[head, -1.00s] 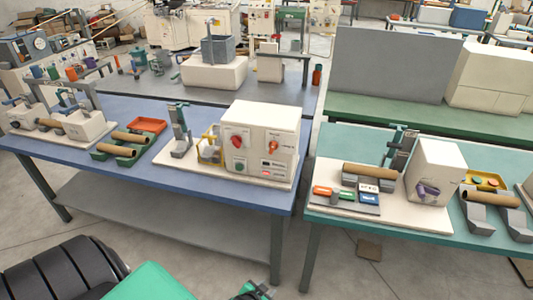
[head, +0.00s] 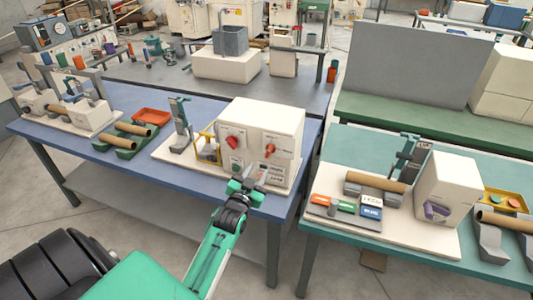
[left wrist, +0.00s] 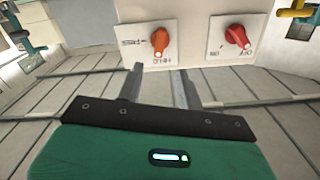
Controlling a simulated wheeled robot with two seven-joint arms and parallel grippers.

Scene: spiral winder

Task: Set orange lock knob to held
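The orange lock knob (head: 270,150) is on the right part of the front of a cream control box (head: 262,120) on the blue table. It also shows in the left wrist view (left wrist: 160,42), on a white plate with one label below it and one to its left. My right gripper is out of view.
A red knob (head: 232,143) sits left of the orange one on the box, and right of it in the left wrist view (left wrist: 237,36). A yellow guard frame (head: 205,146) stands left of the box. A teal table (head: 330,245) stands to the right, across a gap.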

